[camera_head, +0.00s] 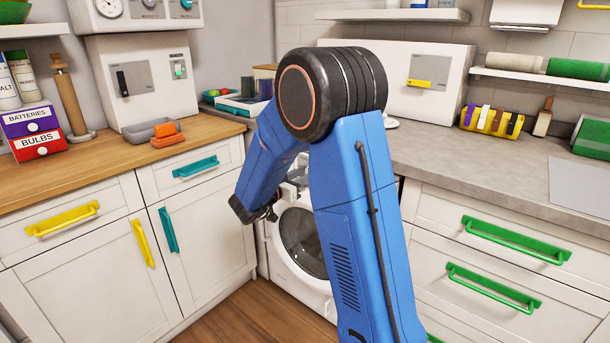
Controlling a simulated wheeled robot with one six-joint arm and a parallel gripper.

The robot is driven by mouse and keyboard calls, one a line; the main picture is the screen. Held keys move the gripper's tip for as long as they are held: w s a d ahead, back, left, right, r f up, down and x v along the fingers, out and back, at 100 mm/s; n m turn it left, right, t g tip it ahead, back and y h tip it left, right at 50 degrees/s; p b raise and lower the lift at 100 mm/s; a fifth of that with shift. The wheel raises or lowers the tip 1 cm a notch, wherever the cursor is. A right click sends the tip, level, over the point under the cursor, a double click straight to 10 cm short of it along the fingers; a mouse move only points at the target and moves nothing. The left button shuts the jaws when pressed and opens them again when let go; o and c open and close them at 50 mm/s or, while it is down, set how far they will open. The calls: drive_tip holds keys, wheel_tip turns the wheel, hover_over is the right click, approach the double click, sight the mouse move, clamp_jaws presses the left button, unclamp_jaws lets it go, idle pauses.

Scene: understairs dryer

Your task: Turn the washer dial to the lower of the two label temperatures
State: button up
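The white washer (288,278) stands under the grey worktop in the corner, with its round dark door (304,242) facing out. My blue arm crosses in front and hides the washer's right part and much of its top panel. I cannot make out the dial or any temperature label. My gripper (268,214) is small and dark, at the end of the arm by the washer's upper left front. Its fingers are mostly hidden, so I cannot tell whether they are open, or whether they touch the washer.
White cabinets with yellow and teal handles (170,230) stand left of the washer. Drawers with green handles (515,240) stand to the right. The wooden worktop holds labelled boxes (38,145) and an orange item (166,134). Some wooden floor (235,318) is clear in front.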

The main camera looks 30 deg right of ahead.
drive_tip(key=shift+m, duration=0.3)
drive_tip(key=shift+s+f+m, duration=0.1)
drive_tip(key=shift+s+m, duration=0.05)
drive_tip(key=shift+m, duration=3.95)
drive_tip(key=o, duration=1)
drive_tip(key=v, duration=1.7)
drive_tip(key=shift+s+a, duration=0.1)
drive_tip(key=shift+a, duration=0.05)
